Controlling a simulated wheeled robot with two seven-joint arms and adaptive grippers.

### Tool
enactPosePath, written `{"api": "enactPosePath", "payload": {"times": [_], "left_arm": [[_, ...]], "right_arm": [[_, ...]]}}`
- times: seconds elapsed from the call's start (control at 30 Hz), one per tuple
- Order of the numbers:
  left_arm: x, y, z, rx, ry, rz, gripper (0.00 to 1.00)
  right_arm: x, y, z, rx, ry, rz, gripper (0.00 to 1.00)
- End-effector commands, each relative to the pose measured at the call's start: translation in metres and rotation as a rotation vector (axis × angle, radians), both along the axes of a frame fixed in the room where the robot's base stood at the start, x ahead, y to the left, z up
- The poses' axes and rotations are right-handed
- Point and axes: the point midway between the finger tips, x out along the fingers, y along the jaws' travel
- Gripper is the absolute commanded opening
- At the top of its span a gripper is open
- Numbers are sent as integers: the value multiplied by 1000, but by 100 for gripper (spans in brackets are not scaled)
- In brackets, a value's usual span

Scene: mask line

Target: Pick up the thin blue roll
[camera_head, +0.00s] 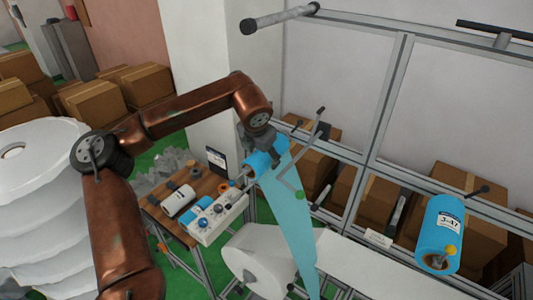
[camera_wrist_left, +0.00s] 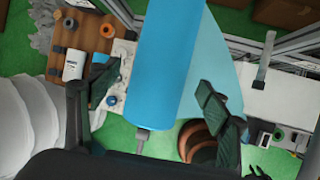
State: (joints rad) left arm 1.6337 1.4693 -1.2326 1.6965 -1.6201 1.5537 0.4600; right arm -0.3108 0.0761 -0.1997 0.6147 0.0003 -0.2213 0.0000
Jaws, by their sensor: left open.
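A blue roll (camera_head: 262,163) sits on a spindle of the metal frame, with a sheet of light blue film (camera_head: 287,210) running down from it. My left gripper (camera_head: 258,138) is at this roll and partly hides it. In the left wrist view the roll (camera_wrist_left: 166,65) fills the middle, between the two spread fingers of my left gripper (camera_wrist_left: 156,92). The fingers look open, with a gap to the roll on each side. A second, thicker-looking blue roll (camera_head: 441,232) with a "J-47" label hangs at the right. My right gripper is not in view.
Metal frame bars (camera_head: 385,105) stand behind and to the right. A large white roll (camera_head: 258,258) lies below. Cardboard boxes (camera_head: 375,200) stand behind the frame.

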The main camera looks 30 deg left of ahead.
Motion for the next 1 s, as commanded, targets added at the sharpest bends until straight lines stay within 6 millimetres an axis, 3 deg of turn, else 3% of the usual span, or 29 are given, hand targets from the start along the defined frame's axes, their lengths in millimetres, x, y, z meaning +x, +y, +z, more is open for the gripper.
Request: {"api": "enactPosePath", "payload": {"times": [0.13,0.3,0.53,1.0], "left_arm": [[13,4,-16,2,3,3,71],[19,7,-31,1,0,4,71],[19,8,-34,1,0,4,71],[19,7,-33,1,0,4,39]], "right_arm": [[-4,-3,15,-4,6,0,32],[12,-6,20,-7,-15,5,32],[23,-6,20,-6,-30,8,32],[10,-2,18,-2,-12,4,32]]}}
